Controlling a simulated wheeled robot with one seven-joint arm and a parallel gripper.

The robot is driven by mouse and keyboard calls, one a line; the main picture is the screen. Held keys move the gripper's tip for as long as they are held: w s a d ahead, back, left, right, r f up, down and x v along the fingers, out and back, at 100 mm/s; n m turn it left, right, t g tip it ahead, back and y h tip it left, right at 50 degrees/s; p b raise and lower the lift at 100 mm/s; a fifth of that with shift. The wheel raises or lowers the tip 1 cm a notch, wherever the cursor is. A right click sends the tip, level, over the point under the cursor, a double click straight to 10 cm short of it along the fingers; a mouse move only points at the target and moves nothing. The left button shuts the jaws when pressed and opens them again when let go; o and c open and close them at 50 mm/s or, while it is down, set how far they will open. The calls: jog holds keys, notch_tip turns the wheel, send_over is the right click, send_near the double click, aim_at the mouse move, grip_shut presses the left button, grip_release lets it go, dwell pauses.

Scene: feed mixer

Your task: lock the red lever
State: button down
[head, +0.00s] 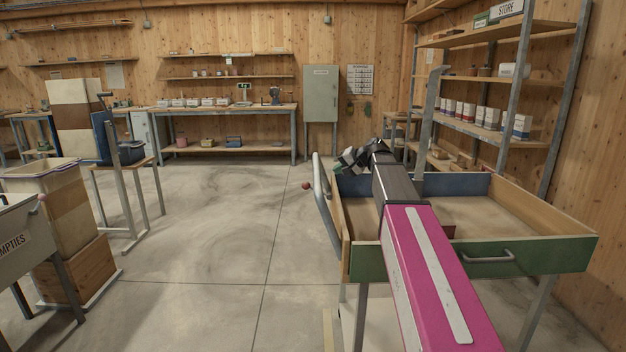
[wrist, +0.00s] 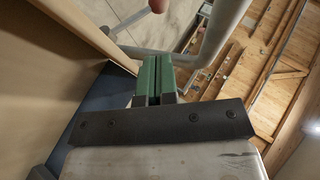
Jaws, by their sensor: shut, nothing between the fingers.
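A small red ball knob (head: 306,185) shows in the head view, just left of the curved grey bar at the wooden bin's left side. In the wrist view a blurred red knob (wrist: 158,5) sits at the top edge on the end of a thin grey rod (wrist: 132,19). The rod's lower part is hidden. My gripper (head: 345,163) is over the bin's far left corner, to the right of and apart from the knob. In the wrist view its green fingers (wrist: 153,82) are together and empty, pointing towards the knob's side.
The bin (head: 520,258) has wooden walls, a green front and a grey handle. The curved grey bar (head: 322,195) rises close to my gripper and crosses the wrist view (wrist: 222,35). A shelf rack (head: 480,130) stands at the right. The floor (head: 220,230) to the left is clear.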

jog(key=shift+w, duration=0.1)
jog(key=shift+w, duration=0.1)
jog(key=shift+w+a+f, duration=0.15)
jog(key=shift+a+f, duration=0.05)
jog(key=shift+a, duration=0.05)
jog(key=x, duration=1.3)
jog(key=shift+a+f, duration=0.15)
jog(key=shift+f, duration=0.05)
